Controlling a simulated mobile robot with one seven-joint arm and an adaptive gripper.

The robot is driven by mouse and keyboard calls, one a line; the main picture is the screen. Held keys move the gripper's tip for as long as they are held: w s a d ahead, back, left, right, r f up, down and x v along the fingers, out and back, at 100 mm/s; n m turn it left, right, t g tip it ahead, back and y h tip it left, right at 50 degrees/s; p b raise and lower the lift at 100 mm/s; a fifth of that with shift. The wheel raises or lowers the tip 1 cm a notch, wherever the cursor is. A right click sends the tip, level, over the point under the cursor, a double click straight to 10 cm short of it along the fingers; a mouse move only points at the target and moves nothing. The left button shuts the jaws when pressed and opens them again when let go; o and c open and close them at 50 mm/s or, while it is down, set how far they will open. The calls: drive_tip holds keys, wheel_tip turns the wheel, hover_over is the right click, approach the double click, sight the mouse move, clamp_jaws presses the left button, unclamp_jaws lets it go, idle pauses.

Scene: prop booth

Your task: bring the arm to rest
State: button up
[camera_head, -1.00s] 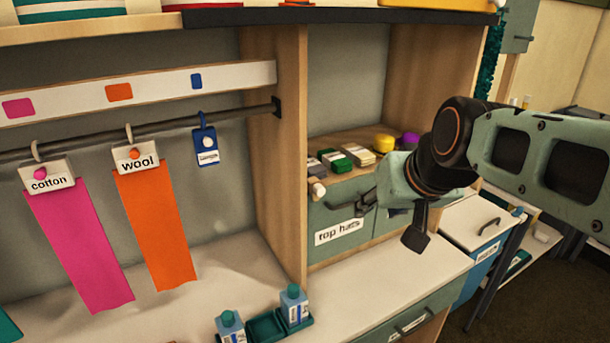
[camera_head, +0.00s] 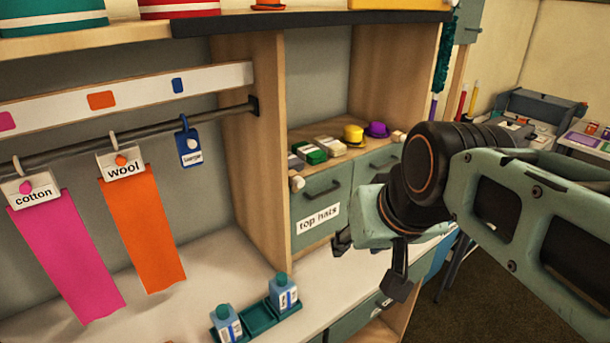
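My gripper (camera_head: 368,262) is at the right of the picture, above the white counter (camera_head: 222,265) and in front of the drawer labelled "top hats" (camera_head: 318,207). Its two dark fingers are spread apart with nothing visible between them. My arm reaches in from the right edge, and its wrist covers part of the counter and the drawers on the right.
Two blue bottles (camera_head: 284,293) stand at a green tray (camera_head: 259,318) on the counter. Pink (camera_head: 65,255) and orange (camera_head: 143,230) cloths hang from a rail (camera_head: 85,148) at left. Small hats, including a yellow one (camera_head: 353,134), sit above the drawers. Dark floor lies at lower right.

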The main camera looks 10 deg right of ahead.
drive_tip(key=shift+s, duration=0.2)
drive_tip(key=shift+g, duration=0.5)
drive_tip(key=s, duration=0.1)
drive_tip(key=s+a+f, duration=0.1)
drive_tip(key=s, duration=0.1)
drive_tip(key=s+f, duration=0.1)
drive_tip(key=shift+s+a, duration=0.2)
idle(1.2)
